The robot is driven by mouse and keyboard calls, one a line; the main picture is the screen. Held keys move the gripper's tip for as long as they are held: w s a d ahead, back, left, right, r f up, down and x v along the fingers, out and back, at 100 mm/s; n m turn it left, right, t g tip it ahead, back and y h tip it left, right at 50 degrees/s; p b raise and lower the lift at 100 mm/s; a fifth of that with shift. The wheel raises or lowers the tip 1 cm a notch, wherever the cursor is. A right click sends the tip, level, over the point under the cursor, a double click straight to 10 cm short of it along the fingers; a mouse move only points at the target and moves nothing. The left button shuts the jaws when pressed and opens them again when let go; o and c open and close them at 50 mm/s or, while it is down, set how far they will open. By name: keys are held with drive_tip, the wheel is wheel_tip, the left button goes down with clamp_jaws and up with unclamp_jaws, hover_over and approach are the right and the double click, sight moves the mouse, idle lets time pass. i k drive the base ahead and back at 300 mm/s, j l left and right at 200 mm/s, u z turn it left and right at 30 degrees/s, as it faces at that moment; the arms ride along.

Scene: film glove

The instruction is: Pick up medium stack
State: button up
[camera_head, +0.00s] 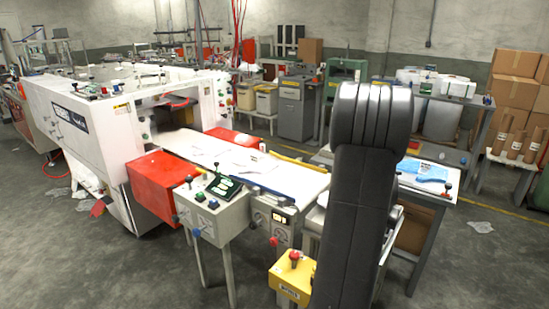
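I cannot make out for sure which thing is the medium stack. Flat, pale, thin pieces (240,158) lie on the white conveyor bed (292,178) in the middle. A flat blue and white bundle (425,171) lies on the table (408,184) at the right. A large dark link of my arm stands upright in front and hides the right end of the conveyor and the left part of that table. My gripper is not in view.
A white machine (75,115) with a red box (160,182) stands at the left. A control box (213,200) and a yellow button box (293,277) stand in front of the conveyor. Cardboard boxes (515,90) are stacked at the far right. The floor at the lower right is mostly clear.

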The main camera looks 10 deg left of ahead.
sight(250, 163)
drive_tip(key=i+j, duration=0.2)
drive_tip(key=j, duration=0.15)
drive_tip(key=i+j+z, duration=0.1)
drive_tip(key=j, duration=0.25)
drive_tip(key=i+j+z, duration=0.1)
drive_tip(key=j, duration=0.25)
drive_tip(key=i+j, duration=0.25)
drive_tip(key=i+j+z, duration=0.1)
drive_tip(key=j, duration=0.35)
drive_tip(key=i+j, duration=0.2)
drive_tip(key=j, duration=0.2)
drive_tip(key=i+j, duration=0.15)
drive_tip(key=j, duration=0.2)
drive_tip(key=i+j, duration=0.15)
drive_tip(key=j, duration=0.2)
drive_tip(key=i+j, duration=0.15)
drive_tip(key=j, duration=0.2)
drive_tip(key=i+j, duration=0.1)
drive_tip(key=j, duration=0.25)
drive_tip(key=i+j, duration=0.15)
drive_tip(key=j, duration=0.2)
drive_tip(key=z, duration=0.05)
